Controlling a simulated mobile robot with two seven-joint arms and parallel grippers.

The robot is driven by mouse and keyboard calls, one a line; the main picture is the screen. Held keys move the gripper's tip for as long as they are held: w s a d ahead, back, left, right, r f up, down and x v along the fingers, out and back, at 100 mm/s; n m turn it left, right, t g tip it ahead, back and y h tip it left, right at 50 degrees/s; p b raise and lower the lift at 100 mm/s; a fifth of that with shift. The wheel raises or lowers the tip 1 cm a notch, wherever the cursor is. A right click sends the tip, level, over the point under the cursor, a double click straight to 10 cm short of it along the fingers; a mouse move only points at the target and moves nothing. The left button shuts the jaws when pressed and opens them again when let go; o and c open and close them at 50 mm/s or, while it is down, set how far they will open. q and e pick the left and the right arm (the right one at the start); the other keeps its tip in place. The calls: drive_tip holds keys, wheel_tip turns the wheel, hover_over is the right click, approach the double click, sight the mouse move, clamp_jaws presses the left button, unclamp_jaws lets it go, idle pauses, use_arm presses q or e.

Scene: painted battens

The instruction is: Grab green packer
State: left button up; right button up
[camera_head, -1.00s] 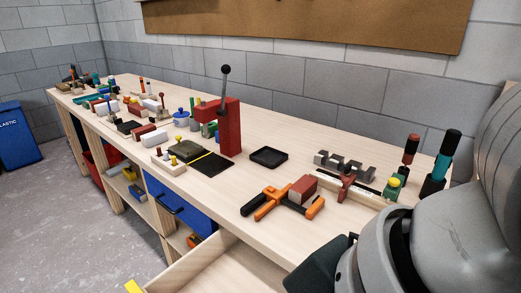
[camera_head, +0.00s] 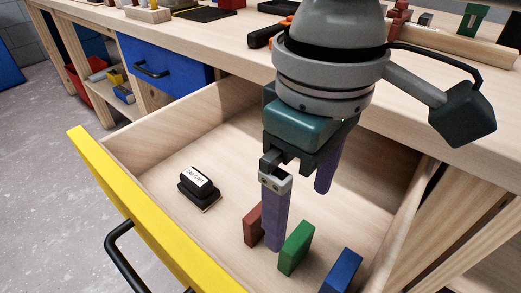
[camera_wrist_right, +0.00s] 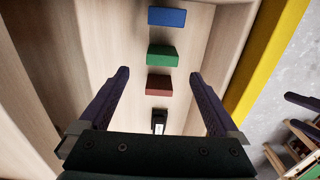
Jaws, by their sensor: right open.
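The green packer (camera_head: 297,248) is a small block standing on edge on the floor of the open drawer. A red block (camera_head: 253,224) stands on one side of it and a blue block (camera_head: 342,271) on the other. In the right wrist view the green packer (camera_wrist_right: 162,56) lies between the blue block (camera_wrist_right: 167,17) and the red block (camera_wrist_right: 159,84). My right gripper (camera_head: 298,218), with purple fingers, is open and empty, pointing down into the drawer close to the green packer. One finger partly covers the red block.
The drawer has wooden walls and a yellow front (camera_head: 150,217) with a black handle. A black labelled sanding block (camera_head: 198,188) sits inside it, away from the row of blocks. The bench top (camera_head: 230,52) overhangs behind, with several tools.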

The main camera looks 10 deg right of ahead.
sight(299, 237)
drive_tip(key=f+b, duration=0.1)
drive_tip(key=f, duration=0.1)
drive_tip(key=f+b, duration=0.1)
drive_tip(key=f, duration=0.2)
drive_tip(key=f+b, duration=0.1)
drive_tip(key=f, duration=0.2)
drive_tip(key=shift+s, duration=0.3)
drive_tip(key=shift+c, duration=0.2)
drive_tip(key=c, duration=1.4)
drive_tip(key=shift+r, duration=0.1)
